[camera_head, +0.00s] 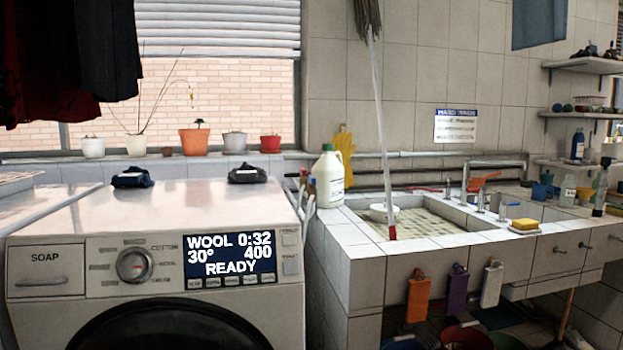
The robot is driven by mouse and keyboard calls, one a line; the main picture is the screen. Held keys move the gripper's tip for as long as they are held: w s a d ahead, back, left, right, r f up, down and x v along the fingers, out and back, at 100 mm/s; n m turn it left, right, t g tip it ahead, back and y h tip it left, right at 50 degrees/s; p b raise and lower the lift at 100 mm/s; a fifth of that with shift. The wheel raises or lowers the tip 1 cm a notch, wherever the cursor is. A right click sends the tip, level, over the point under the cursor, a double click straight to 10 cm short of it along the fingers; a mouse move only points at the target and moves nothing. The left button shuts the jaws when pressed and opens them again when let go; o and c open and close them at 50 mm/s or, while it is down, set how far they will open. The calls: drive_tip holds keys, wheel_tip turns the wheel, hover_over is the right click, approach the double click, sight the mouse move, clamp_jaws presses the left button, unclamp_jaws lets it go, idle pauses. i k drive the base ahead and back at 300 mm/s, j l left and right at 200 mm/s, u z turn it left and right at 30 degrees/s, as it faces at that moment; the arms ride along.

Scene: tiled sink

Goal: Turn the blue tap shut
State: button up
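The tiled sink (350,243) is at the right. Chrome taps stand along its back and divider. A small tap with a blue handle (513,204) stands near the right basin, just behind a yellow sponge. The handle looks roughly level; whether water runs from it is too small to tell. A tap with an orange handle (483,181) is a little to its left and further back. My gripper is not in view.
A washing machine (150,215) fills the left front, with dark cloths on top. A white jug (328,177) stands at the sink's left corner. A mop (381,130) leans upright in the left basin. The yellow sponge (524,225) lies on the front ledge.

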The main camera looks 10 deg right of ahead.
sight(312, 180)
drive_tip(key=i+j+z, duration=0.75)
drive_tip(key=i+j, duration=0.2)
drive_tip(key=j, duration=0.15)
drive_tip(key=i, duration=0.75)
